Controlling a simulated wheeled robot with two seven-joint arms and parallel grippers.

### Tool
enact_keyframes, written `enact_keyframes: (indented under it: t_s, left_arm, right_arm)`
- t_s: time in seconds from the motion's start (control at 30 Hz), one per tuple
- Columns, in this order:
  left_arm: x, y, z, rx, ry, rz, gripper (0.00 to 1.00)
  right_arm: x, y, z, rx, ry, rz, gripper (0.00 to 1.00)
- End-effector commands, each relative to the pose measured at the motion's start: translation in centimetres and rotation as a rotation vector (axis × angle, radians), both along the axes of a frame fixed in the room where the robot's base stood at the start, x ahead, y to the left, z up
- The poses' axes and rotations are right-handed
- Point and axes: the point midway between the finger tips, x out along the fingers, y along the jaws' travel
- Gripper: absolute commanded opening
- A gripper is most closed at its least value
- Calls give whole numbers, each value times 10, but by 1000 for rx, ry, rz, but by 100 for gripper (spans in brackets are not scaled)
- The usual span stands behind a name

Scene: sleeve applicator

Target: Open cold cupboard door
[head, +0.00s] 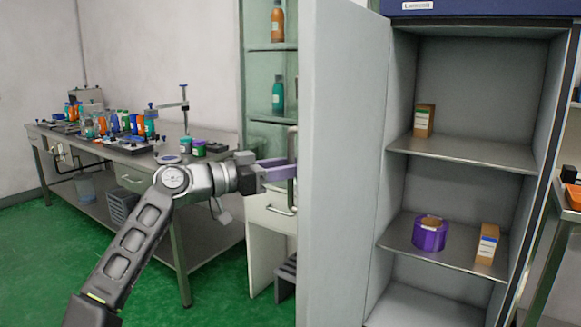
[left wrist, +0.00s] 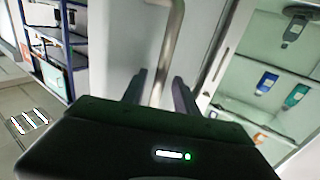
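The cold cupboard (head: 470,80) stands at the right in the head view. Its grey door (head: 345,160) is swung wide open to the left, so the shelves inside show. My left gripper (head: 280,169) is at the outer side of the door, by its upright handle (head: 292,145). In the left wrist view the metal handle (left wrist: 171,45) runs down between the two fingers of my left gripper (left wrist: 160,93). The fingers stand apart, with a gap beside the bar, so they look open around it. My right gripper is not in view.
Inside the cupboard are two small cartons (head: 424,120) and a purple roll (head: 430,233). A bench (head: 110,150) with bottles stands at the left. A glass-shelved cabinet (head: 270,100) is behind the door. Green floor (head: 230,300) is clear in front.

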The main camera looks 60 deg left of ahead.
Motion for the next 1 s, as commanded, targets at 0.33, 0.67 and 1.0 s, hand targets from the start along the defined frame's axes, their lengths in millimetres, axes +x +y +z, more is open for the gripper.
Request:
enact_keyframes:
  t_s: [0.33,0.67,1.0]
  left_arm:
    - [-46,4,0,0,-1,3,36]
    - [-75,6,0,1,-1,0,36]
    - [-75,6,0,1,-1,0,36]
  right_arm:
    - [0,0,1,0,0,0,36]
    - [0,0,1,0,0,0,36]
    - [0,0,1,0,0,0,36]
